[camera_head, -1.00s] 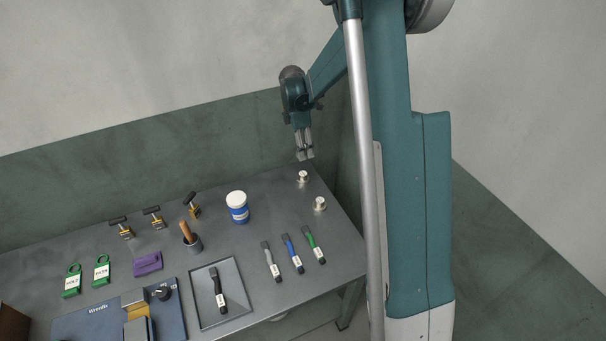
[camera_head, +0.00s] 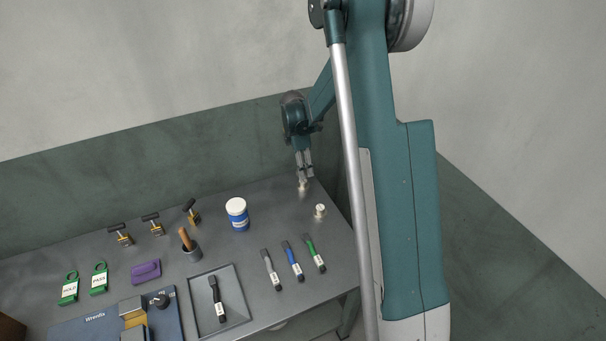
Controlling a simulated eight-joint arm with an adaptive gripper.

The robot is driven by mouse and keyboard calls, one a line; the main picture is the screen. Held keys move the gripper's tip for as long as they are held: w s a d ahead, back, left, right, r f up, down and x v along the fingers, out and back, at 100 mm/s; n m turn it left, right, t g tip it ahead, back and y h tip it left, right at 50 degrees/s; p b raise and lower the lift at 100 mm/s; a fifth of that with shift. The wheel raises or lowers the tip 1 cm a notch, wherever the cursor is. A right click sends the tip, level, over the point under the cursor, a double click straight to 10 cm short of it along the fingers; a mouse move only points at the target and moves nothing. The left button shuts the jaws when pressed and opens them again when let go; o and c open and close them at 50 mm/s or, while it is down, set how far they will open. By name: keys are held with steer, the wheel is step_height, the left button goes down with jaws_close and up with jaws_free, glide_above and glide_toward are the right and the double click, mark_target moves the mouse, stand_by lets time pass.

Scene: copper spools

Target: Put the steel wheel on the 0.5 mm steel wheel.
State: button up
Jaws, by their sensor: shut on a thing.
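My gripper (camera_head: 304,176) points down at the far right of the table, its fingers closed around a small silvery round metal piece (camera_head: 303,187). That piece is at or just above the table top; I cannot tell if it is lifted. A second small silvery round piece (camera_head: 320,211) stands on the table nearer and slightly right, apart from the gripper. These two look like the steel wheels, but no size marking is readable on either. The fingers partly hide the held piece.
A blue-and-white jar (camera_head: 237,214) stands left of the gripper. Grey (camera_head: 271,270), blue (camera_head: 293,262) and green (camera_head: 316,254) handled tools lie in front. A tray (camera_head: 239,297) holds a black tool. Clear table lies between jar and metal pieces.

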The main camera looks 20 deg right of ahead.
steer(key=shift+f, duration=1.85)
steer(key=shift+f+b, duration=0.15)
steer(key=shift+b, duration=0.25)
steer(key=o, duration=1)
steer(key=shift+c, duration=0.2)
steer(key=r, duration=0.4)
steer(key=a+r+p, duration=0.1)
steer(key=r, duration=0.7)
steer(key=shift+w+a+r+p, duration=0.1)
steer(key=shift+a+r+p, duration=0.05)
steer(key=shift+a+p, duration=0.15)
